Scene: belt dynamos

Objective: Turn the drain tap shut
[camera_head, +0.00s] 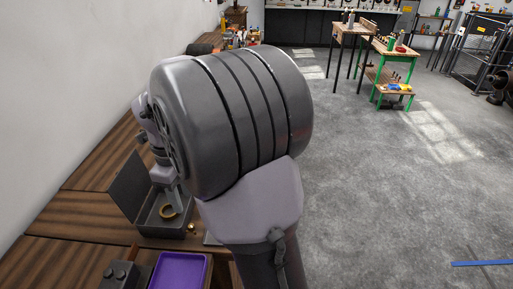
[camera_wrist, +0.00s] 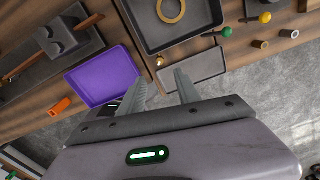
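A small brass fitting (camera_wrist: 159,61), which looks like the drain tap, sits at the near corner of a dark open box (camera_wrist: 205,36). It also shows in the head view (camera_head: 191,229); it is too small to tell how its handle is turned. A brass ring (camera_wrist: 171,9) lies inside the box. My gripper (camera_wrist: 163,76) is open and empty, its two fingers apart and pointing toward the fitting. In the head view, my large grey arm link hides much of my gripper.
A purple tray (camera_wrist: 104,76) lies left of the fingers, with an orange-ended handle (camera_wrist: 60,106) near its edge. A flat grey tray (camera_wrist: 205,67) lies to the right. Green (camera_wrist: 226,32) and yellow (camera_wrist: 265,17) knobs are beyond it. Open floor (camera_head: 400,180) lies right of the bench.

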